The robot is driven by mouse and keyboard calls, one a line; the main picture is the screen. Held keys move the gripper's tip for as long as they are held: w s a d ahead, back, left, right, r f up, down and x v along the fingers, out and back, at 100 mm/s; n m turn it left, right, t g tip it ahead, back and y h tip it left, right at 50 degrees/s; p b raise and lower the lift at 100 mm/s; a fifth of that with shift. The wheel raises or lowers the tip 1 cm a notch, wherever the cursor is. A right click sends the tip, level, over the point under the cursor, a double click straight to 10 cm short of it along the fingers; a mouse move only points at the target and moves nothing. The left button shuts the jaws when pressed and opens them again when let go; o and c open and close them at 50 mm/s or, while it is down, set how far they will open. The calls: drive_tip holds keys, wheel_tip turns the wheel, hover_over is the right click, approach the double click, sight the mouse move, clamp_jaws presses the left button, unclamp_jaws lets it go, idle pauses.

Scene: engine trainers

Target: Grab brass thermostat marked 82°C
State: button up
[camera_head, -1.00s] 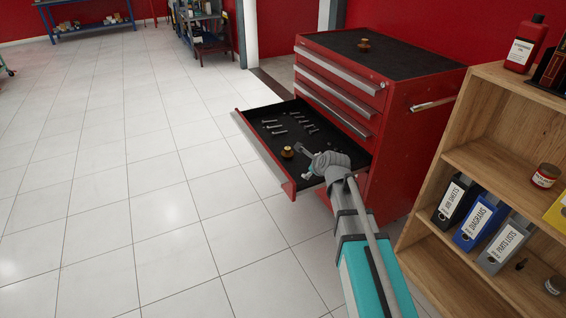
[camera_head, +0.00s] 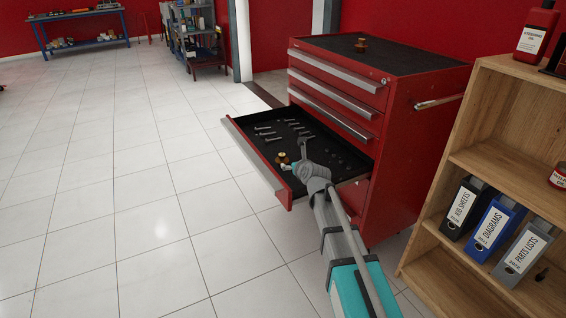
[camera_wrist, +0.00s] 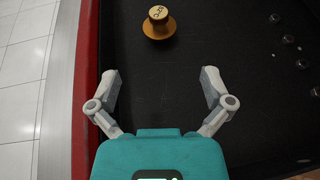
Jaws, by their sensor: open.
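A brass thermostat (camera_head: 283,158) stands on the black floor of the open drawer (camera_head: 296,197), near its front edge. In the wrist view the thermostat (camera_wrist: 159,22) is upright, with a wide round flange and dark marks on its top that I cannot read for certain. A second brass piece (camera_head: 361,45) stands on top of the red cabinet; its marking is too small to read. My gripper (camera_wrist: 160,75) is open and empty over the drawer. The drawer thermostat lies ahead of the gap between its fingertips, apart from them.
Several small metal parts (camera_head: 268,130) lie farther back in the drawer. The drawer's red front wall (camera_wrist: 86,90) runs close to my left finger. A wooden shelf (camera_head: 490,70) with binders stands at the right. The tiled floor (camera_head: 120,200) at the left is clear.

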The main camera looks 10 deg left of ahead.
sight(283, 158)
drive_tip(key=shift+a, duration=0.2)
drive_tip(key=shift+w+a+f, duration=0.15)
drive_tip(key=shift+w, duration=0.1)
drive_tip(key=shift+b+x, duration=1.65)
drive_tip(key=shift+x, duration=2.25)
drive_tip(key=shift+d+f+b+x, duration=0.1)
drive_tip(key=shift+b+x, duration=0.45)
drive_tip(key=shift+x, duration=0.75)
drive_tip(key=shift+d+f+b+x, duration=0.1)
drive_tip(key=shift+b+x, duration=0.45)
drive_tip(key=shift+x, duration=0.75)
drive_tip(key=shift+r, duration=0.1)
drive_tip(key=c, duration=1.1)
